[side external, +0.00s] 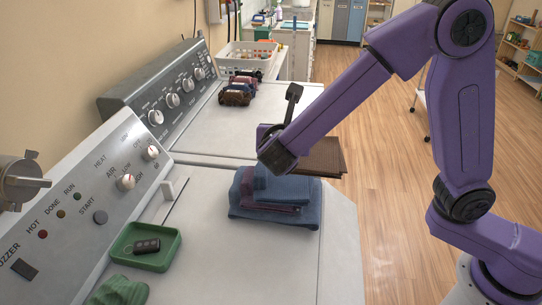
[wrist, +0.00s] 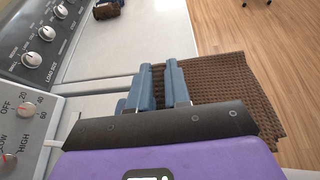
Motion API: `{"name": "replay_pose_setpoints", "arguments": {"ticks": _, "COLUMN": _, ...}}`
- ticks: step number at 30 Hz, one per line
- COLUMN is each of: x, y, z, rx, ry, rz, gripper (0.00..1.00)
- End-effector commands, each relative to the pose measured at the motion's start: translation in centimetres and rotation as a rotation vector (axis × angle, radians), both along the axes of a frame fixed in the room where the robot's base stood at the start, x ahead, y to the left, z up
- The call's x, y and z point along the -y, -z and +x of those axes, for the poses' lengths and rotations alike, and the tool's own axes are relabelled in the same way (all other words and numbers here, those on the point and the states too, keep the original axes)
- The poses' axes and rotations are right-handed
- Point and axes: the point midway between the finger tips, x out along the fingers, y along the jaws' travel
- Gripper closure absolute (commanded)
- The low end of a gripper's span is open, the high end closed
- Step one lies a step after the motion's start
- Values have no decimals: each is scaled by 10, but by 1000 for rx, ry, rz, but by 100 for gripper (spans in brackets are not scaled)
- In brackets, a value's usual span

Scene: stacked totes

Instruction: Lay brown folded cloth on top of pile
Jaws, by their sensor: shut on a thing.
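The brown folded cloth (side external: 325,157) has a waffle texture and sticks out past my gripper, to the right in the side view. It also shows in the wrist view (wrist: 228,90), right of and behind the blue fingers. My gripper (side external: 265,178) is shut on its edge; the wrist view shows the two fingers (wrist: 158,78) close together. The pile (side external: 275,215) of folded blue and dark purple cloths lies on the near machine top, below and close behind my fingers. Whether the brown cloth touches the pile is unclear. The pile does not show in the wrist view.
A green tray (side external: 122,253) with a dark key fob stands left of the pile, with green cloth (side external: 118,291) in front. Control panels rise at left; wooden floor lies right.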

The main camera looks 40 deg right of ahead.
Motion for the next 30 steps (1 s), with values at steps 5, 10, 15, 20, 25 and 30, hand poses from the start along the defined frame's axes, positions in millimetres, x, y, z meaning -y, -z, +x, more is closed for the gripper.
{"name": "replay_pose_setpoints", "arguments": {"ticks": 5, "x": -6, "y": 26, "z": 19, "rx": -2, "ry": 1, "rz": -2, "gripper": 100}}
{"name": "replay_pose_setpoints", "arguments": {"ticks": 10, "x": -10, "y": 39, "z": 30, "rx": -1, "ry": 2, "rz": -1, "gripper": 100}}
{"name": "replay_pose_setpoints", "arguments": {"ticks": 15, "x": -12, "y": 46, "z": 36, "rx": -1, "ry": 2, "rz": -1, "gripper": 100}}
{"name": "replay_pose_setpoints", "arguments": {"ticks": 20, "x": -14, "y": 67, "z": 37, "rx": -3, "ry": -1, "rz": -3, "gripper": 100}}
{"name": "replay_pose_setpoints", "arguments": {"ticks": 25, "x": -14, "y": 78, "z": 37, "rx": 0, "ry": 0, "rz": 0, "gripper": 100}}
{"name": "replay_pose_setpoints", "arguments": {"ticks": 30, "x": -14, "y": 78, "z": 37, "rx": 1, "ry": -1, "rz": 1, "gripper": 100}}
